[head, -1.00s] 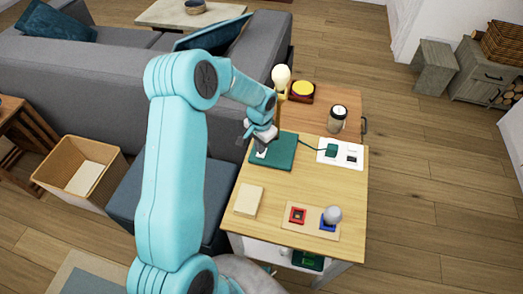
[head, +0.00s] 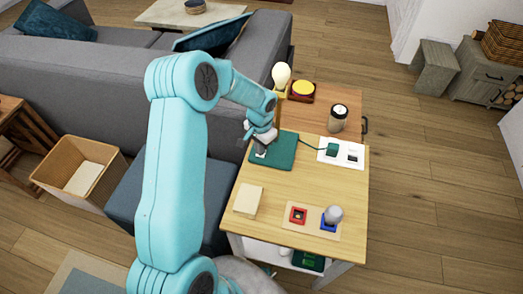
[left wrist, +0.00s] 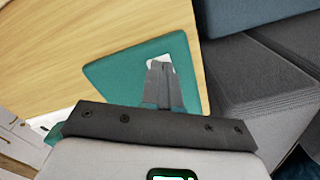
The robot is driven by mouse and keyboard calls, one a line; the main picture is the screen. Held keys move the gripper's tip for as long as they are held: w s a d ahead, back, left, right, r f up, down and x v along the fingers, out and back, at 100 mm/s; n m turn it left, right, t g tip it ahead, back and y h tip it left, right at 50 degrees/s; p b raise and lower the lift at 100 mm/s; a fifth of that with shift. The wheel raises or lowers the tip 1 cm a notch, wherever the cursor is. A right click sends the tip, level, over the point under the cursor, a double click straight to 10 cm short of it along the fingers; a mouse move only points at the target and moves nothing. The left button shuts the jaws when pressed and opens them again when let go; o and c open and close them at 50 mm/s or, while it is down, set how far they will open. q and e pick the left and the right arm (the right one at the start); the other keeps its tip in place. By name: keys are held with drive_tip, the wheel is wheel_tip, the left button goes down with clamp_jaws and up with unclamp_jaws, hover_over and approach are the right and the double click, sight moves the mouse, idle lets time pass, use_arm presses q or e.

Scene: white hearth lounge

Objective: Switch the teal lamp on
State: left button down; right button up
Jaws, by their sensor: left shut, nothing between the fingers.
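I cannot tell whether the bulb is lit. A teal cord runs from the base to a teal plug (head: 332,149) on a white socket plate. My left gripper (head: 260,152) is shut and empty, pointing down over the left part of the base. In the left wrist view, its fingertips (left wrist: 158,66) overlap a small white patch (left wrist: 168,58) on the base, possibly the switch. Contact is unclear. My right gripper is not in view.
A grey sofa (head: 90,90) stands behind at left.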

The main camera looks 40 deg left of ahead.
use_arm(q)
drive_tip(key=shift+f+b, duration=0.3)
drive_tip(key=shift+f, duration=0.05)
drive_tip(key=shift+s, duration=0.1)
drive_tip(key=shift+r+p, duration=0.7)
drive_tip(key=shift+r, duration=0.15)
drive_tip(key=shift+r+p, duration=0.45)
drive_tip(key=shift+r, duration=0.4)
wheel_tip(320, 180, up, 2)
drive_tip(key=shift+r+p, duration=0.1)
drive_tip(key=shift+p, duration=0.6)
drive_tip(key=shift+r+p, duration=0.45)
drive_tip(key=shift+r, duration=0.3)
